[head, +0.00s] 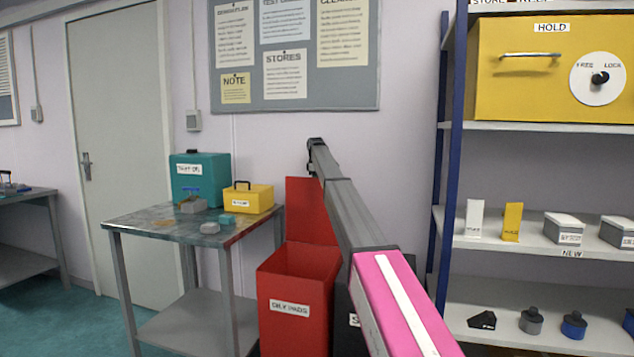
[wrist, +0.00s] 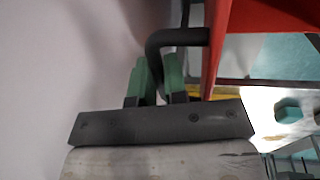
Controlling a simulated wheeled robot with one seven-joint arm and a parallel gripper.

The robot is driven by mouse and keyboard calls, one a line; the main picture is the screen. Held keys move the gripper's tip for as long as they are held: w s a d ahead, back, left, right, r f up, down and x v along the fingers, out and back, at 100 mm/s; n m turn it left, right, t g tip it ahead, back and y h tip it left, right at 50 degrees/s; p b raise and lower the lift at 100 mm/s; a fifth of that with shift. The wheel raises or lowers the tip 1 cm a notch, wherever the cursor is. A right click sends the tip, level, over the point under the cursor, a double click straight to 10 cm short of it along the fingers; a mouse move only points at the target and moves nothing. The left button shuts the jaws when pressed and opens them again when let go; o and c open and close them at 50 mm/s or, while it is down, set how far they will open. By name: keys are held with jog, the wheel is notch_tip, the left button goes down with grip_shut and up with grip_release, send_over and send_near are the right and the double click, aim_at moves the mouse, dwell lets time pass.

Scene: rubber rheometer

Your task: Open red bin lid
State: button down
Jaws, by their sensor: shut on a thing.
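The red bin (head: 283,290), labelled OILY RAGS, stands on the floor right of the metal table. Its red lid (head: 311,215) is raised about upright behind the open mouth, near the wall. My gripper (head: 313,162) is at the lid's top edge, with my arm reaching up to it over the bin's right side. In the wrist view, the green fingertips of my gripper (wrist: 157,82) are shut on the black bar handle (wrist: 182,37) of the lid (wrist: 275,14). The exact grip point is partly hidden in the head view.
A dark bin (head: 343,315) stands right of the red one, mostly behind my arm. The metal table (head: 140,226) at left holds a teal box (head: 200,180) and a yellow box (head: 248,198). Shelving (head: 590,128) with a yellow cabinet stands at right. The wall is close behind the lid.

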jog(key=c, duration=1.2)
grip_release()
jog(key=shift+o, duration=0.2)
jog(key=shift+r, duration=0.2)
notch_tip(320, 180, up, 10)
jog(key=s, duration=0.2)
jog(key=shift+a+r, duration=0.15)
jog(key=shift+a, duration=0.2)
